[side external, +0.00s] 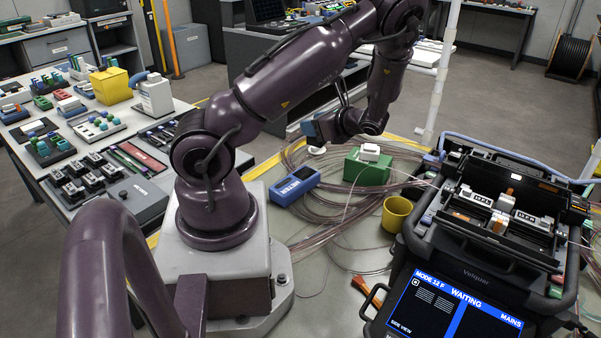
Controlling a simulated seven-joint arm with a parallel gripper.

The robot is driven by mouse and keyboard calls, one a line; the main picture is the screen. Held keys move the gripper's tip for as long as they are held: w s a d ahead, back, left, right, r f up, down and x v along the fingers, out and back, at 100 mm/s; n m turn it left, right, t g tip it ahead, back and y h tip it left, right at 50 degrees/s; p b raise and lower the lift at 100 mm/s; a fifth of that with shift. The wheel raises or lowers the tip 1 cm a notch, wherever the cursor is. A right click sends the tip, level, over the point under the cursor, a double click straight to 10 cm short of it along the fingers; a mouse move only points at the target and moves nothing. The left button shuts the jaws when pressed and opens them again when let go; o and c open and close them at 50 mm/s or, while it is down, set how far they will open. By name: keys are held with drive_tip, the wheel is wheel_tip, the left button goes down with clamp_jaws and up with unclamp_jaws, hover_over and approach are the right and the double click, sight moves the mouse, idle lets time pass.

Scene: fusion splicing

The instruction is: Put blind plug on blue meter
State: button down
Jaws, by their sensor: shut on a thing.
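A green box (367,171) with a white piece on top stands right of the meter, among loose cable coils (340,205). A yellow cup (396,214) and the black splicer (490,225) are farther right. A crowded table (150,150) stands left.

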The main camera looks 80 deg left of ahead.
drive_tip(key=s+d+f+n, duration=0.1)
drive_tip(key=s, duration=0.1)
drive_tip(key=s+d+f+n+g+h, duration=0.1)
drive_tip(key=s, duration=0.1)
drive_tip(key=s+d+f+n+g+h, duration=0.1)
drive_tip(key=s+f, duration=0.1)
drive_tip(key=shift+d, duration=0.15)
hover_over(293, 180)
drive_tip(key=shift+d+f, duration=0.1)
drive_tip(key=shift+f, duration=1.95)
drive_tip(key=c, duration=0.6)
unclamp_jaws()
drive_tip(key=shift+f, duration=0.1)
drive_tip(key=shift+c, duration=0.2)
